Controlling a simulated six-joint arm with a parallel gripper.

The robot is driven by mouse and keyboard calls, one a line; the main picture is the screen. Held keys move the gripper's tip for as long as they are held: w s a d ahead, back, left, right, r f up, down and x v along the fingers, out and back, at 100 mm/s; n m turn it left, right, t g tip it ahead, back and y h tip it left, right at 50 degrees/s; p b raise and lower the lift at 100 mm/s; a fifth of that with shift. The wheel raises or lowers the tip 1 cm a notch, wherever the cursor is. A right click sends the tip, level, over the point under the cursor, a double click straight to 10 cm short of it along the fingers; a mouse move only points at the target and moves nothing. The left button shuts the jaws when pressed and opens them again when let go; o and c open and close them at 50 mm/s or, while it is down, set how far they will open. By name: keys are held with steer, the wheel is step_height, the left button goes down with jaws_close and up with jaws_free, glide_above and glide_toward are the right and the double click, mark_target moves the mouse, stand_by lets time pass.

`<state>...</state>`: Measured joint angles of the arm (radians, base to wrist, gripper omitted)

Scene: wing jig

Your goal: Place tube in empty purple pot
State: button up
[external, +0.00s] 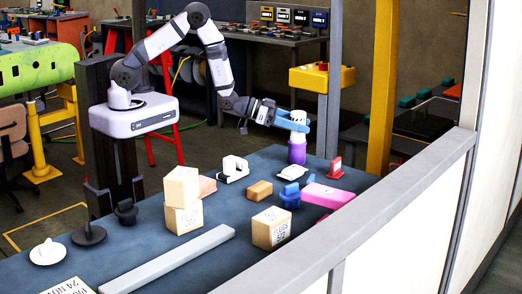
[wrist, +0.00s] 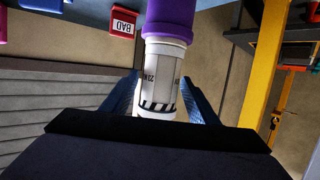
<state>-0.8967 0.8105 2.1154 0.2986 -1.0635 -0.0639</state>
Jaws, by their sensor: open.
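The white tube (external: 298,115) stands upright at the purple pot (external: 297,153) on the far side of the blue table. In the wrist view, the tube (wrist: 160,75), with black stripes at its near end, lines up with the purple pot (wrist: 169,18). The tube's far end meets the pot; how deep it sits inside is hidden. My gripper (external: 293,122) is level with the upper tube, reaching in from the left. In the wrist view, the blue fingers of my gripper (wrist: 158,98) are open, one on each side of the tube. Finger contact is unclear.
A red "BAD" sign (external: 336,167) stands right of the pot, and a white dish (external: 293,173) lies in front. A pink box (external: 327,195), a blue object (external: 290,196) and wooden blocks (external: 272,228) are nearer. A grey rail (external: 400,195) borders the table's right side.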

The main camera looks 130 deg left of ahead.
steer(key=b+v, duration=0.2)
steer(key=v, duration=0.7)
steer(key=w+d+f+m+g+h, duration=0.1)
steer(key=d+f+m+g+h, duration=0.15)
steer(key=d, duration=0.75)
steer(key=w+d+f+m+g+h, duration=0.1)
steer(key=d+f+m+g+h, duration=0.2)
steer(key=d, duration=0.6)
steer(key=s+d+r+m+g+h, duration=0.1)
steer(key=s+d+r+g+h, duration=0.2)
steer(key=s+d, duration=1)
steer(key=d+g, duration=0.3)
steer(key=shift+s+d+m, duration=0.25)
steer(key=shift+s+m, duration=0.1)
